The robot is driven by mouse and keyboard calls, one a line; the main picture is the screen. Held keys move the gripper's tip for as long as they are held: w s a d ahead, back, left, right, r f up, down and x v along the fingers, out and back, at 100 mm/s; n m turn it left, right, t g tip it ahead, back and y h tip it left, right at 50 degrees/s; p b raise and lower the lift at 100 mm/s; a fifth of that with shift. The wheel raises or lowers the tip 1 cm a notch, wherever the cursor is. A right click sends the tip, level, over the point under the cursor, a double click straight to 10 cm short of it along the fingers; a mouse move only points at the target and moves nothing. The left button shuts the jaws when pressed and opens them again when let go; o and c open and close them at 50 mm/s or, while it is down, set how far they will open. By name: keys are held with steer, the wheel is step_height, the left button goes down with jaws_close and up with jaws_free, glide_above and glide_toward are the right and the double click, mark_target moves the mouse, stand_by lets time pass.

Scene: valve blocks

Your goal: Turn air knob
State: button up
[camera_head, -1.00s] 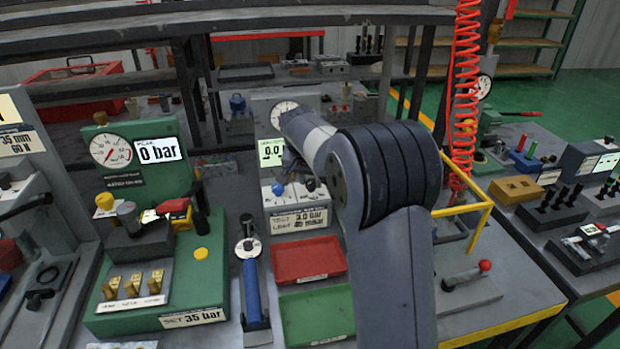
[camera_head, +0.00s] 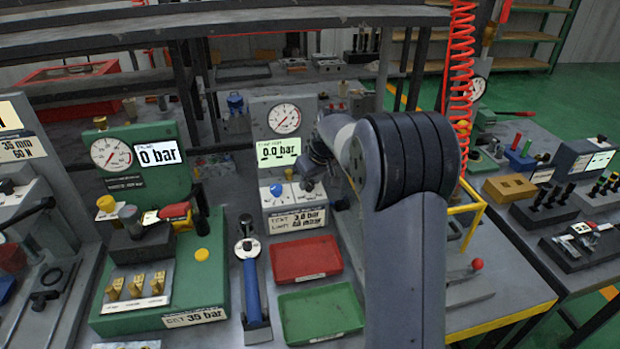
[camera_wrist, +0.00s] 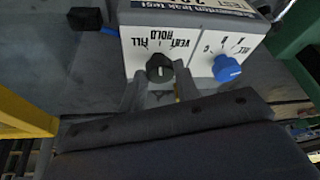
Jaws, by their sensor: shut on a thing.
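The grey tester box has a white front panel (camera_head: 269,197) with two knobs. In the wrist view, upside down, a black knob (camera_wrist: 160,68) sits under marks reading VENT, HOLD and FILL. A blue knob (camera_wrist: 227,68) is beside it on the right, with a scale whose wording I cannot read; it also shows in the head view (camera_head: 277,190). My gripper (camera_wrist: 160,84) is shut on the black knob, a finger on each side. In the head view, my gripper (camera_head: 312,182) hides the black knob. Neither view shows a clear AIR label.
The tester's dial gauge (camera_head: 284,118) and its display reading 0.0 bar (camera_head: 278,152) stand above the panel. A red tray (camera_head: 306,261) and a green tray (camera_head: 320,314) lie in front. A blue-handled tool (camera_head: 252,285) and a green gauge stand (camera_head: 140,180) are to the left.

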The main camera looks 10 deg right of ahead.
steer(key=n, duration=0.2)
steer(key=n+y, duration=0.1)
steer(key=n, duration=0.1)
steer(key=shift+w+d+g, duration=0.15)
steer(key=shift+d+g, duration=0.05)
steer(key=shift+g, duration=0.1)
steer(key=shift+n+g+y, duration=0.5)
steer(key=shift+n+y, duration=0.1)
steer(key=shift+n, duration=0.9)
steer(key=shift+p, duration=0.3)
steer(key=o, duration=1)
steer(key=v, duration=1)
steer(key=shift+d+r, duration=0.15)
steer(key=shift+r, duration=0.25)
